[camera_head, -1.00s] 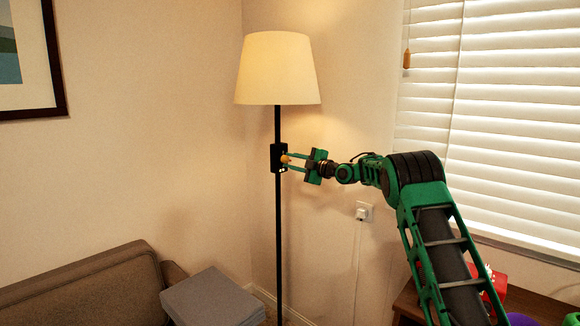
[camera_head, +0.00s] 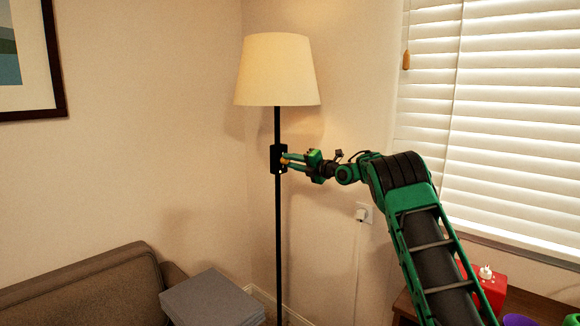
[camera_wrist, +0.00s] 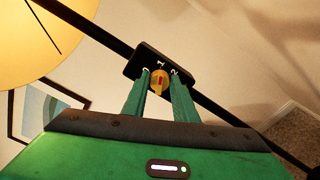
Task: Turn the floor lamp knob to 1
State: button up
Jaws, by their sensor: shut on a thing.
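The floor lamp has a cream shade (camera_head: 278,70) on a thin black pole (camera_head: 278,230), with a black control box (camera_head: 278,159) below the shade. The wrist view shows the box (camera_wrist: 178,64) and its small yellow-orange knob (camera_wrist: 158,83) with a red mark. Pale numerals stand around the knob, too small to read surely. My gripper (camera_head: 286,161) reaches the box from the right. In the wrist view its two green fingertips (camera_wrist: 159,78) are shut on the knob, one on each side. The lampshade (camera_wrist: 45,40) is at the upper left there.
A brown sofa (camera_head: 85,295) and a grey box-like seat (camera_head: 212,298) stand at lower left. A wall outlet (camera_head: 364,212) with a plug is right of the pole. A wooden table (camera_head: 405,304) with a red object (camera_head: 490,289) is at lower right, below the window blinds (camera_head: 510,120).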

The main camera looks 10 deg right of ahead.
jog(key=shift+f+n, duration=0.35)
jog(key=shift+n, duration=0.05)
jog(key=o, duration=1)
jog(key=shift+r, duration=0.15)
jog(key=v, duration=1)
jog(key=shift+s+d, duration=0.2)
jog(key=shift+s, duration=0.05)
jog(key=shift+d, duration=0.1)
